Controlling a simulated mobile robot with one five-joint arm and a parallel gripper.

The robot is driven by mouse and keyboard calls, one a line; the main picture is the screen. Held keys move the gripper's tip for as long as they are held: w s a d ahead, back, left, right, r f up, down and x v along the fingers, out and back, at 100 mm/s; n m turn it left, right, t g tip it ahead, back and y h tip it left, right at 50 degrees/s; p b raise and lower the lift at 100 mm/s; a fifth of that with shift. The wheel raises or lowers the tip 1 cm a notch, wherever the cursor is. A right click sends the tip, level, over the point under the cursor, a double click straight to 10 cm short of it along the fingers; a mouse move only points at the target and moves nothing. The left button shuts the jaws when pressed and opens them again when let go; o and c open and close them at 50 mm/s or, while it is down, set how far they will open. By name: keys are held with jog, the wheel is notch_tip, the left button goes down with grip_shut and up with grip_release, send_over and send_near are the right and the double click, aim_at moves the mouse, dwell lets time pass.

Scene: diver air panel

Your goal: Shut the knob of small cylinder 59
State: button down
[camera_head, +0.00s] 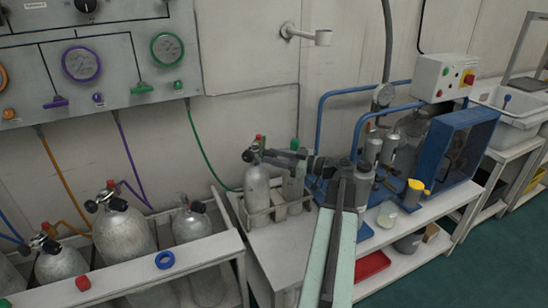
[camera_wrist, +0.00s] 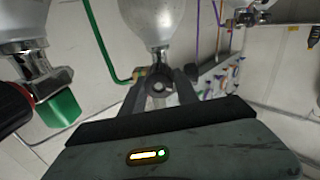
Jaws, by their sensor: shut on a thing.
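Two small silver cylinders stand in a rack. The left one (camera_head: 257,188) has a red top (camera_head: 258,138) and a black part (camera_head: 247,156) at its valve; the right one (camera_head: 292,188) has a green top (camera_head: 294,144). No number is legible. My gripper (camera_head: 272,156) reaches in from the right at the red-topped cylinder's valve. The wrist view is upside down: my gripper (camera_wrist: 160,84) has its fingers closed on the valve (camera_wrist: 158,73) under the silver body (camera_wrist: 155,20). Whether it grips the knob itself is hard to tell. The neighbour's green top (camera_wrist: 58,109) is close on the left.
Larger cylinders (camera_head: 124,237) stand in a rack at lower left. A gauge panel (camera_head: 110,55) is on the wall, with a green hose (camera_head: 204,150) running down behind the small cylinders. A blue-framed compressor (camera_head: 465,145) stands to the right.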

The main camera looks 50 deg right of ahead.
jog(key=m, duration=0.3)
jog(key=shift+m, duration=0.4)
jog(key=m, duration=0.3)
jog(key=shift+d+m+p, duration=0.1)
jog(key=shift+m+p, duration=0.2)
jog(key=m, duration=0.8)
jog(key=shift+w+d+g, duration=0.1)
jog(key=shift+g, duration=0.2)
jog(key=m, duration=0.4)
jog(key=shift+f, duration=0.1)
jog(key=m, duration=0.3)
jog(key=shift+m+y, duration=0.4)
jog(key=m, duration=0.4)
jog(key=shift+f, duration=0.1)
jog(key=shift+m+b, duration=0.4)
jog(key=shift+m, duration=1.6)
